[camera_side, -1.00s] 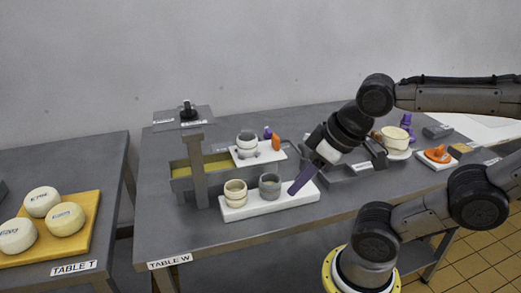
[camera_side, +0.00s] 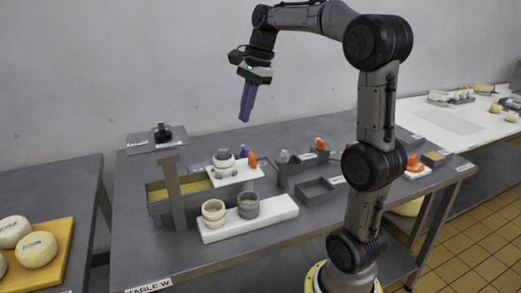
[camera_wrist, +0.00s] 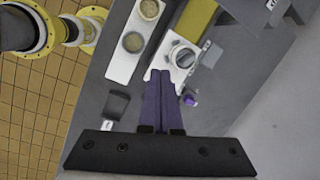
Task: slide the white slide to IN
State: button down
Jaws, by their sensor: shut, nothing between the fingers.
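A white flat plate (camera_side: 222,182), which looks like the white slide, sits at the right part of the grey vat with yellow liquid (camera_side: 161,193). A grey-and-white round piece (camera_side: 223,160) stands on it. In the wrist view the plate (camera_wrist: 163,71) lies just beyond my fingertips, with the yellow vat (camera_wrist: 197,18) above it. No IN marking is readable. My gripper (camera_side: 246,118) has purple fingers pointing down, well above the bench and clear of the plate. In the wrist view the fingers (camera_wrist: 160,74) are together and empty.
A long white board (camera_side: 270,217) with two cups lies in front of the vat. A grey post (camera_side: 175,190) with a top plate stands at its left. Small orange (camera_side: 252,160) and purple pieces are beside the plate. Grey trays (camera_side: 318,190) lie right. Air around my gripper is free.

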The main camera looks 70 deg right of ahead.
jog(key=s+d+f+m, duration=0.2)
jog(key=d+f, duration=0.2)
jog(key=d, duration=0.4)
jog(key=s+d+f+m, duration=0.2)
jog(key=d+f+m, duration=0.15)
jog(key=d, duration=0.45)
jog(key=w+a+f, duration=0.4)
jog(key=f, duration=0.5)
jog(key=shift+w+a+f+n+g+y, duration=0.2)
jog(key=shift+w+a+n+g+y, duration=0.1)
jog(key=shift+w+n+y, duration=0.1)
jog(key=w+a, duration=1.1)
jog(key=shift+w+a, duration=0.4)
